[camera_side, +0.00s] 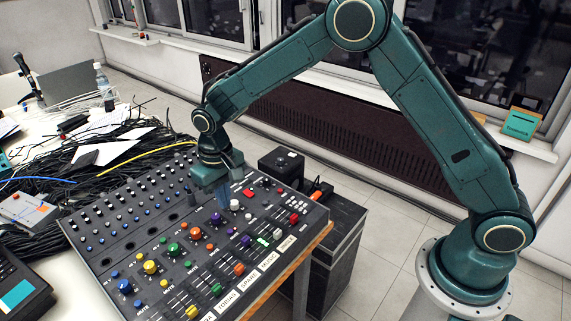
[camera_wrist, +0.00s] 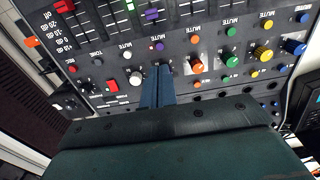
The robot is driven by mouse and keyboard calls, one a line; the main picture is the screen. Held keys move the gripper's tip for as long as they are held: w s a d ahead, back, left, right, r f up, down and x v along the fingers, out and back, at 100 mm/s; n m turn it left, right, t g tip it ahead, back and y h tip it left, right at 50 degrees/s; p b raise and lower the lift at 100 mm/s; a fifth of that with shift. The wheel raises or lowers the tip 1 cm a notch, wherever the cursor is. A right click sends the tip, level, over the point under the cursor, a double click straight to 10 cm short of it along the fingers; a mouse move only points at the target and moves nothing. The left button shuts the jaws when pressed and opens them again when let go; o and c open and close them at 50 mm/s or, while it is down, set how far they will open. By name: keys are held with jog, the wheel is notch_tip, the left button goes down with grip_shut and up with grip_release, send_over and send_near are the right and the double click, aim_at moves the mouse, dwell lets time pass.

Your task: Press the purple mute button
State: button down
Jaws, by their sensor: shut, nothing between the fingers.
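The small purple mute button (camera_wrist: 159,46) sits on the mixing console under a MUTE label, just beyond my fingertips in the wrist view. In the side view the purple button (camera_side: 231,231) lies between a larger purple knob (camera_side: 216,218) and a purple fader cap (camera_side: 246,240). My gripper (camera_wrist: 157,68) is shut and empty, its fingers pointing down at the console. In the side view my fingertips (camera_side: 224,207) are over the panel behind the button, close to the purple knob. The fingers cover the purple knob in the wrist view. I cannot tell whether the fingertips touch anything.
A white knob (camera_wrist: 136,78) and a small white button (camera_wrist: 127,55) flank my fingers on the left. An orange knob (camera_wrist: 197,66) and a small orange button (camera_wrist: 195,39) are on the right. A black box (camera_side: 281,163) stands behind the console (camera_side: 110,265).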

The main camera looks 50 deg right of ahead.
aim_at(230, 231)
jog(key=shift+f, duration=0.1)
jog(key=shift+f, duration=4)
jog(key=shift+f, duration=0.15)
jog(key=shift+f, duration=0.4)
jog(key=shift+r, duration=0.2)
notch_tip(230, 231, up, 9)
dwell(0.5)
